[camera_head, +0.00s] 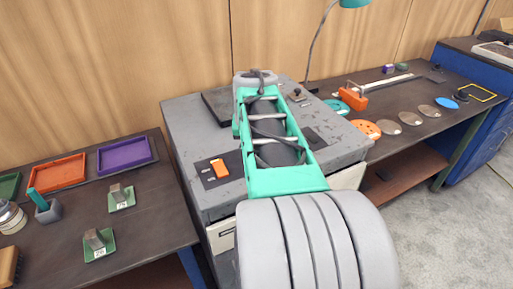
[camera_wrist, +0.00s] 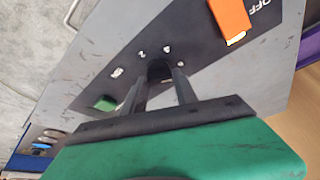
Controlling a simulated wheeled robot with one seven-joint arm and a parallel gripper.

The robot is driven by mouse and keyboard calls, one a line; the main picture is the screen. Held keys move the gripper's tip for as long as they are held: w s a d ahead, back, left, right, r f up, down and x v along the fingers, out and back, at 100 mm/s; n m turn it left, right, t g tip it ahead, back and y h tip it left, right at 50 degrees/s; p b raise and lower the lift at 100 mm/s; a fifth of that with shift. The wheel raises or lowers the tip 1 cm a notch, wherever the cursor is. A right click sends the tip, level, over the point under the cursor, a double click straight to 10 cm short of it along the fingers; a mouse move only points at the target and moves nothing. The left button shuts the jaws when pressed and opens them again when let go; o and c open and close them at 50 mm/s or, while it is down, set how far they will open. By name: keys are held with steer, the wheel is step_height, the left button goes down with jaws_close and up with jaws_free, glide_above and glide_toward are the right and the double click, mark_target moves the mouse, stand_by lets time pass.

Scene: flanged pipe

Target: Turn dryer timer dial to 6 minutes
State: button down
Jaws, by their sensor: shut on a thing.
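The dryer timer dial (camera_wrist: 158,69) is a dark rounded knob on a black panel in the wrist view, with small white marks in an arc around it. The marks are too small to read surely, and I cannot tell which one the dial points at. My gripper (camera_wrist: 160,82) is over the dial with its two dark fingers shut on its sides. Much of the dial is hidden between the fingers. In the head view my arm covers the dial and the fingertips. The grey dryer cabinet (camera_head: 190,130) stands below my arm.
An orange switch (camera_wrist: 230,18) beside an OFF label sits near the dial; it also shows in the head view (camera_head: 219,168). A green piece (camera_wrist: 105,103) is on the panel's other side. Benches with trays (camera_head: 125,153) and discs (camera_head: 410,118) flank the cabinet.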

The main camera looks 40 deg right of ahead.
stand_by(0.4)
steer(key=c, duration=1)
jaws_free()
steer(key=shift+o, duration=0.2)
steer(key=v, duration=0.8)
steer(key=shift+w, duration=0.15)
steer(key=shift+a, duration=0.15)
